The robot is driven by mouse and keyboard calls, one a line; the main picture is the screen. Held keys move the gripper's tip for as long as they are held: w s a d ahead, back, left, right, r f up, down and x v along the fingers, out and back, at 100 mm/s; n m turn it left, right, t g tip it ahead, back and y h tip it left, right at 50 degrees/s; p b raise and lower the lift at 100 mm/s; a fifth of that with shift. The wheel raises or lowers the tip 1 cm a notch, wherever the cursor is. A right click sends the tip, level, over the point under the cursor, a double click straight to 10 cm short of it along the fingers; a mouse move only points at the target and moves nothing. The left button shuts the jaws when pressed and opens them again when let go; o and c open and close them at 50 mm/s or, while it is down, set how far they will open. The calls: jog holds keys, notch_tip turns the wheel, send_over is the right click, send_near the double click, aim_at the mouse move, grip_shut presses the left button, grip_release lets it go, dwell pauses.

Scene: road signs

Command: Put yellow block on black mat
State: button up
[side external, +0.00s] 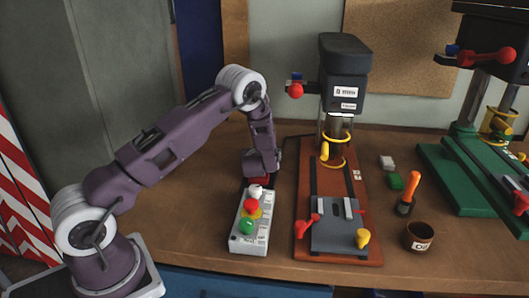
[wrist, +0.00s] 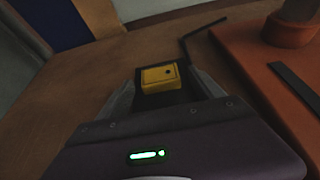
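The yellow block (wrist: 160,77) shows in the wrist view, with a small dark spot on its top. It sits between the two fingertips of my gripper (wrist: 162,74) and fills the gap between them, so the gripper looks shut on it. A dark patch lies just below the block between the fingers; I cannot tell whether it is the black mat or shadow. In the side view my gripper (side external: 262,176) points down, low over the wooden bench behind the button box, and the block is hidden there. I cannot clearly make out the black mat in either view.
The button box (side external: 249,225) stands just in front of my gripper. A drill press on a red-brown base (side external: 304,225) stands close on the right. A thin black bent rod (wrist: 187,45) lies ahead. A brown cup (side external: 419,237) and orange screwdriver (side external: 411,188) are farther right.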

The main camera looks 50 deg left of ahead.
jog(key=shift+s+r, duration=0.1)
jog(key=shift+r, duration=0.1)
jog(key=v, duration=1.1)
jog(key=shift+s+d+r, duration=0.25)
jog(key=s+a+r+n+g+y, duration=0.3)
jog(key=s+r+n+g, duration=0.1)
jog(key=s+r+n, duration=0.45)
jog(key=s+d+r+n+g+h, duration=0.25)
jog(key=s+r+n+g, duration=0.2)
jog(key=s+n, duration=0.55)
jog(key=s+d+r+n+t+h, duration=0.2)
jog(key=s+d+n+h, duration=0.2)
jog(key=d, duration=0.6)
jog(key=s+d+r+n+t+h, duration=0.2)
jog(key=s+d+n+h, duration=0.2)
jog(key=d, duration=0.6)
jog(key=s+h, duration=0.2)
jog(key=s, duration=0.1)
jog(key=shift+s+d+r, duration=0.25)
jog(key=shift+d+r, duration=0.1)
jog(key=shift+r, duration=0.05)
